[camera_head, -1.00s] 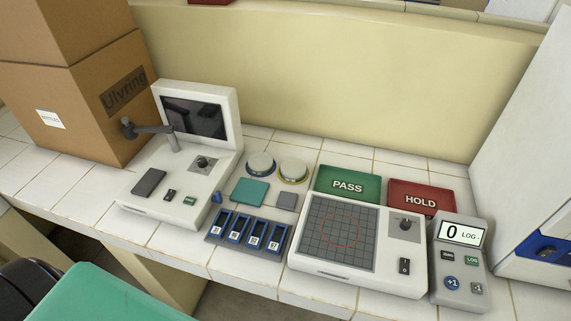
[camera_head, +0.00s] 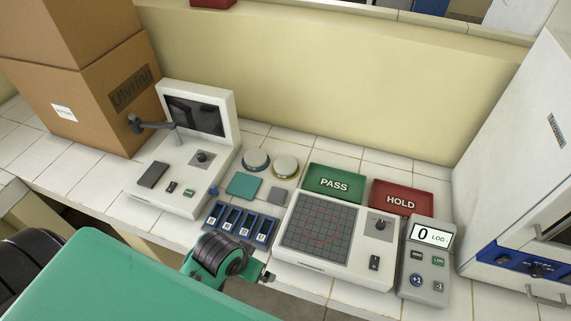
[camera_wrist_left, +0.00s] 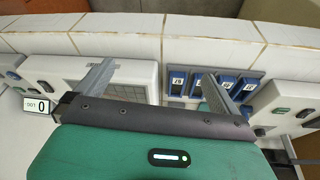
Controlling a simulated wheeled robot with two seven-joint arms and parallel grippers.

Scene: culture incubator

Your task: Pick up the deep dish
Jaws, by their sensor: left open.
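Two round lidded dishes stand side by side at the back of the bench: a blue-rimmed dish (camera_head: 256,159) on the left and a yellow-rimmed dish (camera_head: 285,167) on the right. I cannot tell from their height which is the deep dish. My left gripper (camera_wrist_left: 160,82) shows in the left wrist view, with its two fingers apart and nothing between them. Part of my arm shows at the bottom of the head view, by the bench's front edge, well short of the dishes. The wrist view shows no dish. My right gripper is not in view.
A blue slotted rack (camera_head: 240,223), teal pad (camera_head: 243,185) and grey block (camera_head: 278,196) lie before the dishes. A screen device (camera_head: 170,190) stands left, a gridded counter (camera_head: 385,255) right.

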